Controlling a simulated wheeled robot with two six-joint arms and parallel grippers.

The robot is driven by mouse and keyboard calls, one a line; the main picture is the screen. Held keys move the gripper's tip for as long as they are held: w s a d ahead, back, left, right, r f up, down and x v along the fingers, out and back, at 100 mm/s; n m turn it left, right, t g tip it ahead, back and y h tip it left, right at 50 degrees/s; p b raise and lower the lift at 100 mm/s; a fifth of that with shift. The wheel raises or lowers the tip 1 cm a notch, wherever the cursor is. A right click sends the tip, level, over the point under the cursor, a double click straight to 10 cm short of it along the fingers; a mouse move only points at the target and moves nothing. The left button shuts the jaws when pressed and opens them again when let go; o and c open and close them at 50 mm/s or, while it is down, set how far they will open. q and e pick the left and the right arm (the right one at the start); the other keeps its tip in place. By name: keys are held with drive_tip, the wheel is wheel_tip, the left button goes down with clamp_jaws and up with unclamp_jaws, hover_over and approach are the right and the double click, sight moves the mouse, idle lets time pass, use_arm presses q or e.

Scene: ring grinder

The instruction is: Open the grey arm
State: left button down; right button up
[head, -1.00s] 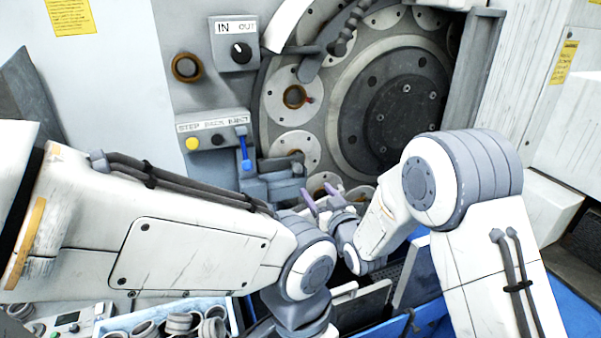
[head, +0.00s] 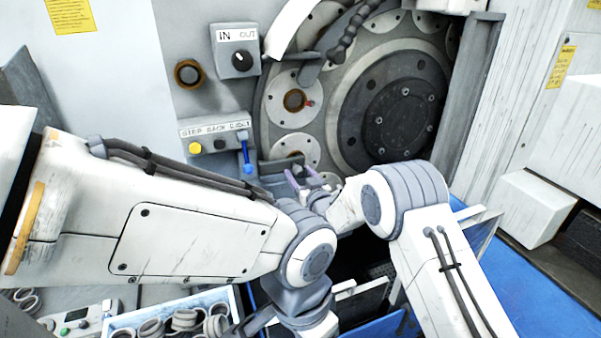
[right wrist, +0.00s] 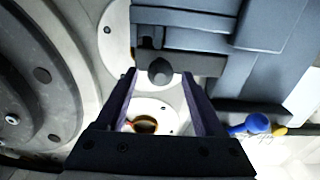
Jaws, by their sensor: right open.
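The grey arm appears to be the blue-grey blocky part (head: 272,172) at the lower left of the large wheel; my arms partly hide it in the head view. It fills the upper right of the right wrist view (right wrist: 205,62), with a dark round knob (right wrist: 160,72) on its near side. My right gripper (head: 302,178) is open, its lilac fingers pointing at this part. In the right wrist view its fingertips (right wrist: 158,76) stand either side of the knob in the picture; contact cannot be told. My left arm crosses from the left; its gripper jaws do not show.
A blue lever (head: 247,157) hangs from the button panel (head: 215,130) just left of the grey part. A ring-pocketed disc (head: 292,130) surrounds the wheel (head: 400,118). A box of rings (head: 228,298) stands below my left arm. Both my wrists are close together.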

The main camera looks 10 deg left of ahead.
clamp_jaws()
idle(1.4)
